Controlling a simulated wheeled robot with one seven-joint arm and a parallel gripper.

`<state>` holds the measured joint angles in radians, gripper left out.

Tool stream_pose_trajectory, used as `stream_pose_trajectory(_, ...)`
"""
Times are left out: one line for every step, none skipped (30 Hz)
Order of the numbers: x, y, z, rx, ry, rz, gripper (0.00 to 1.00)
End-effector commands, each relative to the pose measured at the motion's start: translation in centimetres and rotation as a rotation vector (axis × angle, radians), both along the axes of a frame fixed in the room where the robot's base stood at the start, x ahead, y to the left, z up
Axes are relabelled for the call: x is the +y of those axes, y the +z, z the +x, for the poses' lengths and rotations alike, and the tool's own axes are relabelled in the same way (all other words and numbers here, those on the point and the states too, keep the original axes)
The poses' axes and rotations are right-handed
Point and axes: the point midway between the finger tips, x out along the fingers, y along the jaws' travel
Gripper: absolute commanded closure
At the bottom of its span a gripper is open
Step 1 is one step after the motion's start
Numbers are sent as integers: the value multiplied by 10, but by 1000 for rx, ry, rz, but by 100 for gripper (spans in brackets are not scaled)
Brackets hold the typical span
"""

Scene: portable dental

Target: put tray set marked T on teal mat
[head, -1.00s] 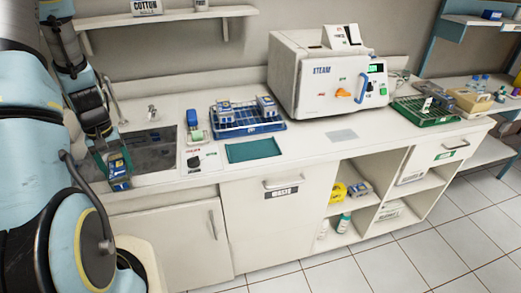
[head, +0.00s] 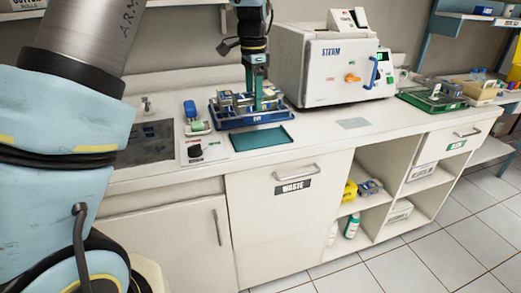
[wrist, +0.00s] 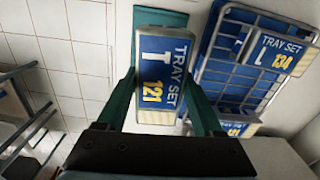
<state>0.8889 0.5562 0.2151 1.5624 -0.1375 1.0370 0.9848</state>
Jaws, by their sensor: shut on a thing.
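My gripper (head: 258,103) is shut on the tray set marked T, with its fingers on either side of it. In the wrist view the tray set T (wrist: 153,62) is a blue and grey block with a white T and a yellow label reading 121. In the head view it is hard to tell apart from the tray sets behind it. The teal mat (head: 262,138) lies bare on the counter, in front of the blue rack. My gripper is above the counter near the rack and mat.
The blue rack (wrist: 237,72) holds other tray sets, one (wrist: 280,57) labelled 134. A white steam machine (head: 335,65) stands right of the rack. A sink (head: 150,140) and a small green-and-blue item (head: 195,120) are to the left. A grey pad (head: 353,123) lies further right.

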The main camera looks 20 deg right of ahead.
Motion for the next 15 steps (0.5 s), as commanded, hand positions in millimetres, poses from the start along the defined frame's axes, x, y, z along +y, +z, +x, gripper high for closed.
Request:
stream_pose_trajectory(-8, 1, -5, -3, -34, 1, 100)
stream_pose_trajectory(-11, 2, -7, -4, -49, 2, 100)
stream_pose_trajectory(-14, 2, -10, -4, -64, 4, 100)
stream_pose_trajectory(-15, 0, -11, -4, -70, 5, 100)
stream_pose_trajectory(-15, -3, -12, -2, -74, 7, 100)
stream_pose_trajectory(-15, -10, -12, -1, -77, 9, 100)
stream_pose_trajectory(-15, -15, -12, -1, -77, 9, 100)
stream_pose_trajectory(-15, -20, -12, -1, -77, 9, 100)
stream_pose_trajectory(-15, -28, -12, 0, -76, 9, 100)
stream_pose_trajectory(-15, -33, -12, -1, -76, 8, 100)
stream_pose_trajectory(-15, -38, -12, -1, -75, 8, 100)
stream_pose_trajectory(-15, -44, -12, -3, -75, 8, 100)
stream_pose_trajectory(-15, -47, -12, -3, -74, 7, 100)
stream_pose_trajectory(-15, -50, -12, -2, -74, 7, 100)
stream_pose_trajectory(-15, -53, -12, -3, -74, 5, 100)
